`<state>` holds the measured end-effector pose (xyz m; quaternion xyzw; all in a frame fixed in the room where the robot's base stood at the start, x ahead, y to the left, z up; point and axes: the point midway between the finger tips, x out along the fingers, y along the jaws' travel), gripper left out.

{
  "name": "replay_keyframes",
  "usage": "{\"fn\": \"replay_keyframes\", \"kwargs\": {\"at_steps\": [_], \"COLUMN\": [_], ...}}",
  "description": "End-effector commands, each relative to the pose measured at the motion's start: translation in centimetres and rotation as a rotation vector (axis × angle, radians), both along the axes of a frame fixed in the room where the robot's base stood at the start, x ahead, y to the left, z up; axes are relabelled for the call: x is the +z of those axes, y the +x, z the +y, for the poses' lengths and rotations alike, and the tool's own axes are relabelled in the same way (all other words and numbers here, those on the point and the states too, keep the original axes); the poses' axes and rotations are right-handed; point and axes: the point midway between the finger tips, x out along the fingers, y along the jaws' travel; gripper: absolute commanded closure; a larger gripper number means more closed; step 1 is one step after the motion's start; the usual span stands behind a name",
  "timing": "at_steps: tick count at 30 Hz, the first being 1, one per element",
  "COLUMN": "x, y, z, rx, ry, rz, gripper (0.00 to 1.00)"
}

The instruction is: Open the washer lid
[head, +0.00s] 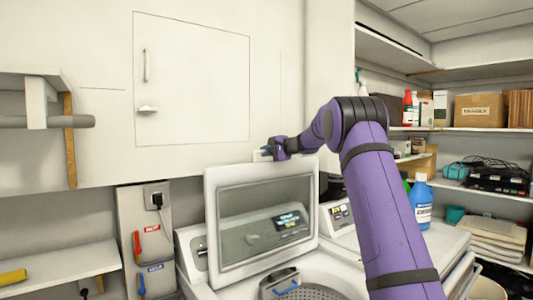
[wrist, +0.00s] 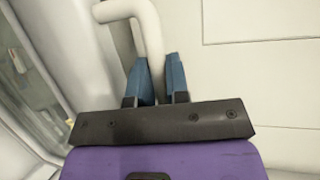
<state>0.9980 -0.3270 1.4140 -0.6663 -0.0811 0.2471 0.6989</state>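The washer lid (head: 267,215) stands raised, nearly upright, in the head view, with a white frame around a grey window. The white washer (head: 208,290) is below it, and its drum opening (head: 308,291) shows uncovered under the lid. My gripper (head: 266,152) is at the top edge of the lid, right of its middle. In the wrist view my gripper's two blue fingers (wrist: 157,66) are apart. A white bent bar (wrist: 148,25), which looks like the lid's handle, runs down between the fingertips. I cannot tell whether the fingers grip it.
A second white machine (head: 340,213) stands right of the washer, with a blue bottle (head: 421,201) nearby. A wall cabinet (head: 191,80) is behind and above the lid. Shelves with boxes (head: 479,109) fill the right side. A low shelf (head: 60,268) is at the left.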

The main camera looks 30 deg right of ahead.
Motion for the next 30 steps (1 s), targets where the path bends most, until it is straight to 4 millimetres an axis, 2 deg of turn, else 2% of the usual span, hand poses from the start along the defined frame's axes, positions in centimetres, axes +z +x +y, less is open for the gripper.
{"fn": "replay_keyframes", "kwargs": {"at_steps": [5,8,21,25,30], "x": [0.0,-0.1,-0.6,-0.8,-0.9], "y": [-0.1,-0.8,-8.8,-9.9,-10.2], "z": [0.0,-0.2,-0.9,-0.9,-0.9], "rx": [0.000,0.000,-0.003,-0.002,-0.001], "ry": [0.000,0.003,0.009,0.009,0.008], "rz": [-0.001,-0.012,-0.103,-0.103,-0.102], "gripper": [1.00,1.00,1.00,1.00,1.00]}}
